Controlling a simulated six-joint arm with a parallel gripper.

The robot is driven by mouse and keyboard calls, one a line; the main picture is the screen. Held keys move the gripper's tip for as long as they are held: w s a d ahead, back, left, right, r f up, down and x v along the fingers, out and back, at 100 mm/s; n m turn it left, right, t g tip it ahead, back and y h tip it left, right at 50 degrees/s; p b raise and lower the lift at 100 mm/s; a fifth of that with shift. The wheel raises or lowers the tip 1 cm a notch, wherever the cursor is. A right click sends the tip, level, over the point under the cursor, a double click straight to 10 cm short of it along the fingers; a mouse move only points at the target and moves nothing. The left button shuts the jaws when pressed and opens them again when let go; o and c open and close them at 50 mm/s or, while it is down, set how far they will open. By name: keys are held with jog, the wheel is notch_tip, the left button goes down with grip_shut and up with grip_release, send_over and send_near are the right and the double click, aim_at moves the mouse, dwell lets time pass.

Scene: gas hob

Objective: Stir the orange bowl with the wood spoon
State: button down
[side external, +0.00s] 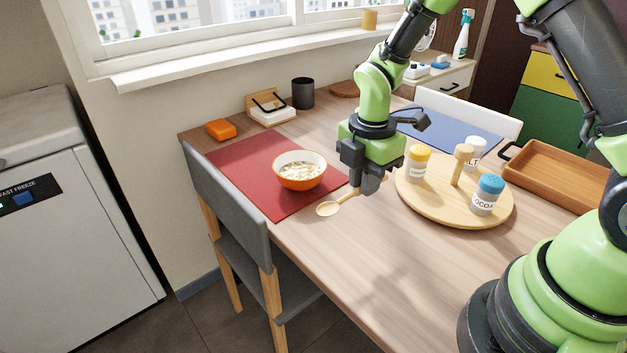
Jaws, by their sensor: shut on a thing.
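An orange bowl (300,180) with a white inside and pale food in it sits on the red placemat (247,159). My gripper (366,188) points down just to the right of the bowl. It is shut on the wood spoon (328,208), whose round head sticks out to the left. The spoon head is in front of and to the right of the bowl, outside it, near the mat's edge. I cannot tell whether the spoon touches the table. The gripped part of the handle is partly hidden by the fingers.
A round wooden board (440,207) right of my gripper holds a yellow-lidded jar (418,163), a blue-lidded jar (487,195), a white jar and a wooden piece. A wooden tray (560,175) lies beyond. A grey chair (235,215) stands at the near-left edge. The front table is clear.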

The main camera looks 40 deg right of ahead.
jog(key=s+r+m, duration=0.3)
jog(key=r+m, duration=0.5)
jog(key=m, duration=0.9)
jog(key=w+a+f+m+g+y, duration=0.25)
jog(key=a+m, duration=0.25)
jog(key=m, duration=0.3)
jog(key=w+r+m+t+y, duration=0.3)
jog(key=w+m+t+y, duration=0.75)
jog(key=m, duration=0.55)
jog(key=w+d+m+t+h, duration=0.5)
jog(key=w+d+m+t, duration=0.1)
jog(key=w, duration=0.1)
notch_tip(320, 180, down, 9)
jog(key=shift+w+m+t, duration=0.15)
jog(key=shift+m+t, duration=0.15)
jog(key=shift+d, duration=0.1)
